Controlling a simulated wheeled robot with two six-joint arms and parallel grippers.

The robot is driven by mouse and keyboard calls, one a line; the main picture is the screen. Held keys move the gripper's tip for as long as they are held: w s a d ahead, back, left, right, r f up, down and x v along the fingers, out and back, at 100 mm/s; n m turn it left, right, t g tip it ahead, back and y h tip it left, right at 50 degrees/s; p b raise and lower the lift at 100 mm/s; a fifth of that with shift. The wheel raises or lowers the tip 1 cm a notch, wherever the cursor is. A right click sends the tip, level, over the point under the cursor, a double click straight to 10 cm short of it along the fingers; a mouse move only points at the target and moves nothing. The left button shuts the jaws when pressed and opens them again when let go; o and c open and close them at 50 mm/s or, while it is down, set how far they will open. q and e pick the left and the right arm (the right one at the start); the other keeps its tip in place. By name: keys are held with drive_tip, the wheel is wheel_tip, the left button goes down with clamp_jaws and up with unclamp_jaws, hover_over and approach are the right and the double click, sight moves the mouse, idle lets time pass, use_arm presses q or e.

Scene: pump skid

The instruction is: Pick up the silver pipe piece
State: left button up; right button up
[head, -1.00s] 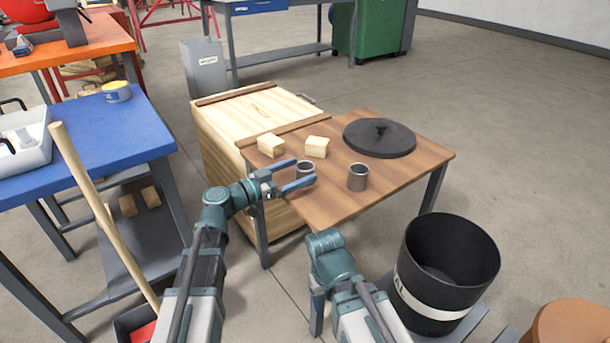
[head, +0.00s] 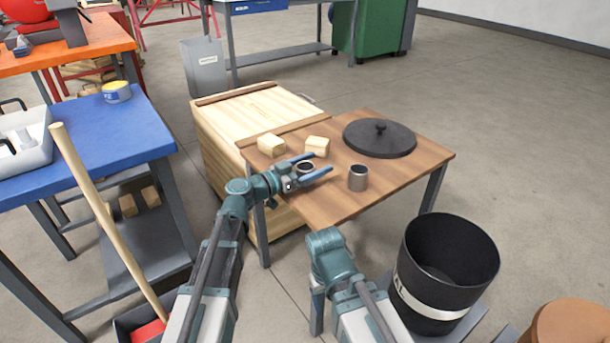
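Two short silver pipe pieces stand on the brown wooden table. One (head: 305,166) is at the left, its rim showing between the fingers of my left gripper (head: 322,164). Its lower part is hidden by the near finger. The other silver pipe piece (head: 358,179) stands upright and clear, a little right of the fingertips. My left gripper is open, with one finger on the far side and one on the near side of the left piece; I cannot tell whether they touch it. My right arm hangs low in front of the table, and its fingers cannot be made out.
Two wooden blocks (head: 271,145) (head: 317,146) and a black round lid (head: 380,138) lie farther back on the table (head: 410,177). A wooden crate (head: 250,115) adjoins it at the left. A black bin (head: 445,270) stands at the right front. A blue table (head: 110,140) is at the left.

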use_arm(q)
clamp_jaws()
drive_tip(key=shift+r, duration=0.1)
use_arm(e)
drive_tip(key=shift+r, duration=0.15)
